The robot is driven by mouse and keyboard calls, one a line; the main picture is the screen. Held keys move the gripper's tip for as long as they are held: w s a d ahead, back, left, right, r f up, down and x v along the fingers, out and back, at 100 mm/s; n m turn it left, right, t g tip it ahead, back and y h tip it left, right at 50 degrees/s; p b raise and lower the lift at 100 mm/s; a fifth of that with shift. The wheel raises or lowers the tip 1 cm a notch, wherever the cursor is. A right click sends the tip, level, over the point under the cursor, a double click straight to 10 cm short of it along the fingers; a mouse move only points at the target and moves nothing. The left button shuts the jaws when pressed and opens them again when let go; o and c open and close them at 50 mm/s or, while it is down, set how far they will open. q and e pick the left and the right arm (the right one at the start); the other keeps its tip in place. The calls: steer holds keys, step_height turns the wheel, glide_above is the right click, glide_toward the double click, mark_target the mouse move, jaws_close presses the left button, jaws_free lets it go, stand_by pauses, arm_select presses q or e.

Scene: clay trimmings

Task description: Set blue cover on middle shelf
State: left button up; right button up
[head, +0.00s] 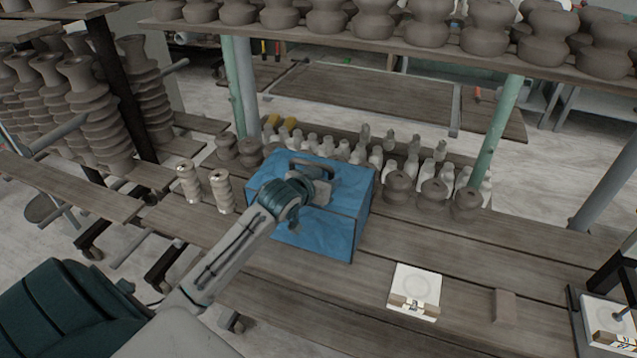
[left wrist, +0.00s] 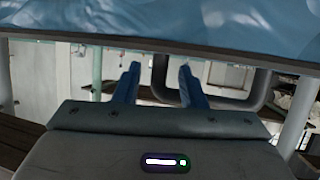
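The blue cover (head: 315,237) is a box-shaped blue piece with dark edges and a dark grey handle (head: 311,164) on top. It stands on the middle wooden shelf (head: 375,300), between pale pots and brown pots. My left gripper (head: 322,188) is over the cover's top, close to the handle; its fingertips are hard to make out there. In the left wrist view, its two blue fingers (left wrist: 157,85) are apart, with one leg of the handle (left wrist: 255,92) showing between them and gaps on both sides. The cover's surface (left wrist: 190,15) fills the top of that view. My right gripper is not in view.
Small pale bottles (head: 345,148) crowd behind the cover, with brown pots (head: 433,192) to its right and two pale pots (head: 221,190) to its left. The upper shelf (head: 400,48) holds a row of pots. A white tile (head: 417,280) lies front right.

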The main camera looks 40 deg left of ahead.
arm_select(q)
steer(key=b+v, duration=0.2)
steer(key=v, duration=1)
steer(key=shift+f, duration=0.1)
